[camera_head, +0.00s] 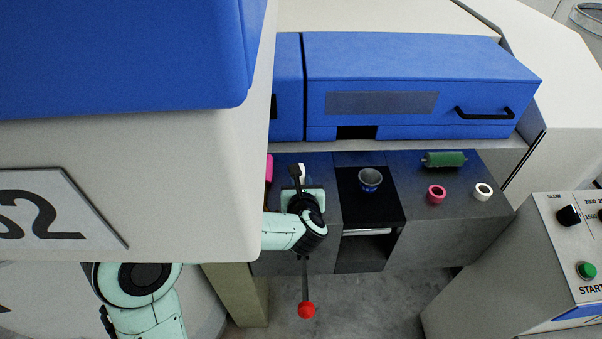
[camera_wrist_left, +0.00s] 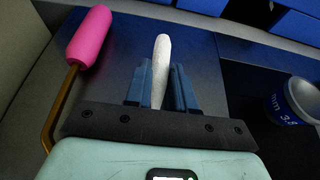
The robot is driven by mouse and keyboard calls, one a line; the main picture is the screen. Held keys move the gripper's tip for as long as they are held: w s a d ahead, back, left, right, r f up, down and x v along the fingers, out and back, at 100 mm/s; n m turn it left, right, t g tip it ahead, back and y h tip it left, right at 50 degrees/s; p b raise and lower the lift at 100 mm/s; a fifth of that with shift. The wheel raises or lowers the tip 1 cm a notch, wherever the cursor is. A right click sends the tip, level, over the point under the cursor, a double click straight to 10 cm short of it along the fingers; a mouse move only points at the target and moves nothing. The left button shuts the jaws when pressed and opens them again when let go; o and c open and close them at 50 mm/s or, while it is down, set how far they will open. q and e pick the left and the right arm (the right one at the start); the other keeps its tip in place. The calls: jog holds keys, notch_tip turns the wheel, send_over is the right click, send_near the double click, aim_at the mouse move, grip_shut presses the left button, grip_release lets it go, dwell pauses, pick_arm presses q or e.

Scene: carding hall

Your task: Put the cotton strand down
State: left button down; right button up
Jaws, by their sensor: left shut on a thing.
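The cotton strand (camera_wrist_left: 161,60) is a white, slender piece between the two blue fingers of my left gripper (camera_wrist_left: 161,82). The gripper is shut on it, and its rounded end sticks out past the fingertips over the dark bench top. I cannot tell whether the strand touches the bench. In the head view my left gripper (camera_head: 301,178) is over the left part of the dark bench (camera_head: 328,215); only a small white bit of the strand (camera_head: 302,168) shows, the rest hidden by the gripper. My right gripper is not in view.
A pink roller with a bent handle (camera_wrist_left: 88,36) lies left of the gripper. A grey cup (camera_head: 370,180) stands on a black panel to the right. A blue cabinet (camera_head: 420,75) stands behind.

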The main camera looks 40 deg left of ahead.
pick_arm(q)
jog(key=c, duration=1)
grip_release()
jog(key=shift+o, duration=0.2)
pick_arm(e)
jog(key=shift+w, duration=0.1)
pick_arm(q)
jog(key=shift+s+d+r+p, duration=0.3)
jog(key=shift+d+p, duration=0.05)
jog(key=shift+p, duration=0.25)
jog(key=v, duration=1.2)
jog(key=shift+s+a+p, duration=0.3)
jog(key=shift+s, duration=0.1)
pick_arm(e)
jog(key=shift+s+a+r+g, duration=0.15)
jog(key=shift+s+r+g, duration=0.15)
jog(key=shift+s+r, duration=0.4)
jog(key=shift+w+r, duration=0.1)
